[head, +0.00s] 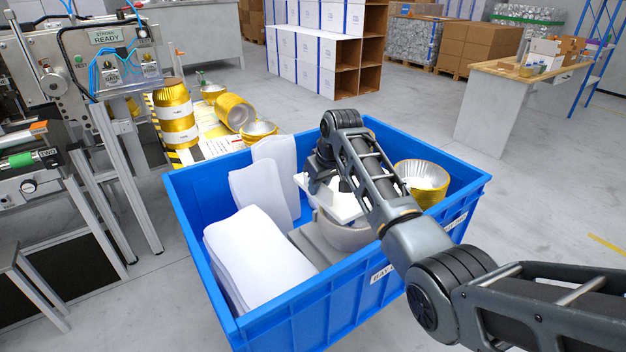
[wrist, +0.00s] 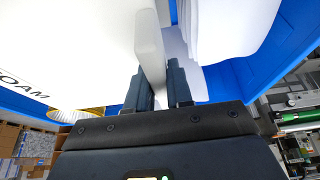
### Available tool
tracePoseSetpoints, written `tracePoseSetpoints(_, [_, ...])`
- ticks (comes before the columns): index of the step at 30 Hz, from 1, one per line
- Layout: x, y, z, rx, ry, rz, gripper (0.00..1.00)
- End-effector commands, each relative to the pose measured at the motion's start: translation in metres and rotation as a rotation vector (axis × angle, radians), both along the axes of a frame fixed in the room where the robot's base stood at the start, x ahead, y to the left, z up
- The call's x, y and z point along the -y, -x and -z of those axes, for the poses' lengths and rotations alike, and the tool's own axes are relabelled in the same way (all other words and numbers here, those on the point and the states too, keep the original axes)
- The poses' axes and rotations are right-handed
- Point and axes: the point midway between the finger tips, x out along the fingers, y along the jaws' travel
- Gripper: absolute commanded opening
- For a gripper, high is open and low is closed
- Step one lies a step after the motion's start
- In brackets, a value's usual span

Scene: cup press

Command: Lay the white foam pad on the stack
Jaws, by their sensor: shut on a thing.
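The white foam pad (head: 347,208) is a flat slab inside the blue crate, directly under my gripper (head: 318,184). In the wrist view the pad (wrist: 65,40) fills the upper left and shows the word FOAM. My gripper (wrist: 160,88) is shut on an upright white tab of the pad. Beneath the pad is a pale grey round stack (head: 346,238), partly hidden by the pad and my arm. I cannot tell whether the pad touches it.
The blue crate (head: 290,325) has walls all round. A press machine (head: 90,65) stands at far left.

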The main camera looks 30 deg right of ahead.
Motion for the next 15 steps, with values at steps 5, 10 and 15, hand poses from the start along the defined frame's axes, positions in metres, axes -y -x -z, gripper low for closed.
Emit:
tracePoseSetpoints(5, [0.0,0.0,0.011,-0.001,0.0,0.0,0.0])
tracePoseSetpoints(10, [0.0,0.0,0.027,-0.001,0.0,0.0,0.0])
tracePoseSetpoints(15, [0.0,0.0,0.046,-0.001,0.0,0.0,0.0])
